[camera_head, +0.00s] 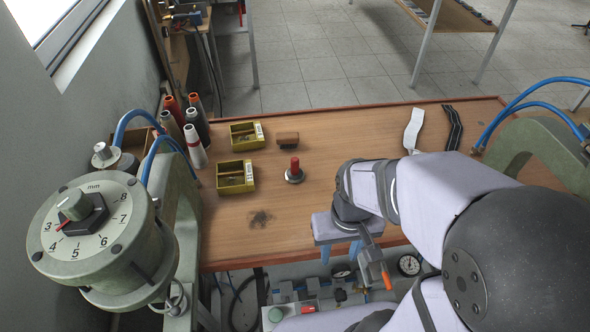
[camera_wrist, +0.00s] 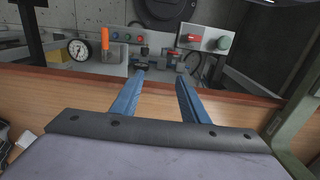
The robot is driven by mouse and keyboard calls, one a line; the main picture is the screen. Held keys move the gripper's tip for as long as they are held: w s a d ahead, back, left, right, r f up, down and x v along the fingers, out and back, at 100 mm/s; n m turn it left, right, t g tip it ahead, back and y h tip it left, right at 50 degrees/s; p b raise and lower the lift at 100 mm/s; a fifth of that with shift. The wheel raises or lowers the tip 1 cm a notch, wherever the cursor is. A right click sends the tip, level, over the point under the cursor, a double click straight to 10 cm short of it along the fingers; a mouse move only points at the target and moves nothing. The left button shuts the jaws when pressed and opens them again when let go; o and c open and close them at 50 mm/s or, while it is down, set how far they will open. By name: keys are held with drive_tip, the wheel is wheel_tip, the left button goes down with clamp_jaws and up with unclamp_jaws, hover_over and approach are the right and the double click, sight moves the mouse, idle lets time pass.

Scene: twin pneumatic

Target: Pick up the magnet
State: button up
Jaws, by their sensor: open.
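A red-handled piece with a round grey metal base, which looks like the magnet (camera_head: 294,170), stands upright on the wooden table. It does not show in the wrist view. My gripper (camera_head: 340,256) is to its lower right in the head view, near the table's front edge, and apart from it. Its two blue fingers, also in the wrist view (camera_wrist: 161,78), are spread with nothing between them. They point toward the front edge and the equipment beyond it.
Several thread cones (camera_head: 195,145) stand at the left. A green machine with a dial (camera_head: 88,222) borders the left side. A control panel (camera_wrist: 205,39) sits below the front edge.

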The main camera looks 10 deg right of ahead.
sight(296, 171)
wheel_tip(296, 171, up, 8)
drive_tip(key=w+p, duration=0.2)
drive_tip(key=p, duration=0.7)
drive_tip(key=w+a+f+t+b, duration=0.1)
drive_tip(key=w+f+t, duration=0.1)
drive_tip(key=w, duration=0.2)
drive_tip(key=w+a+f+t+b, duration=0.1)
drive_tip(key=w+f+t+b, duration=0.1)
drive_tip(key=w+f, duration=0.1)
drive_tip(key=w+a+f+t+b, duration=0.1)
drive_tip(key=w+f, duration=0.2)
drive_tip(key=w, duration=0.1)
drive_tip(key=shift+w+a+t+y, duration=0.2)
drive_tip(key=shift+w+t+y, duration=0.1)
drive_tip(key=shift+w+t, duration=0.1)
drive_tip(key=w+f+t+b, duration=0.1)
drive_tip(key=w+t, duration=0.1)
drive_tip(key=w+a+f+t+b, duration=0.1)
drive_tip(key=w+b, duration=0.1)
drive_tip(key=w, duration=0.1)
drive_tip(key=w+f+t+b, duration=0.2)
drive_tip(key=w, duration=0.1)
drive_tip(key=shift+a+t, duration=0.25)
drive_tip(key=shift+t, duration=0.05)
drive_tip(key=shift+w+a+t+b, duration=0.1)
drive_tip(key=shift+w+t+b, duration=0.4)
drive_tip(key=shift+t+b, duration=0.2)
drive_tip(key=shift+w+r+t, duration=0.2)
drive_tip(key=shift+r+t, duration=0.05)
drive_tip(key=shift+t, duration=0.15)
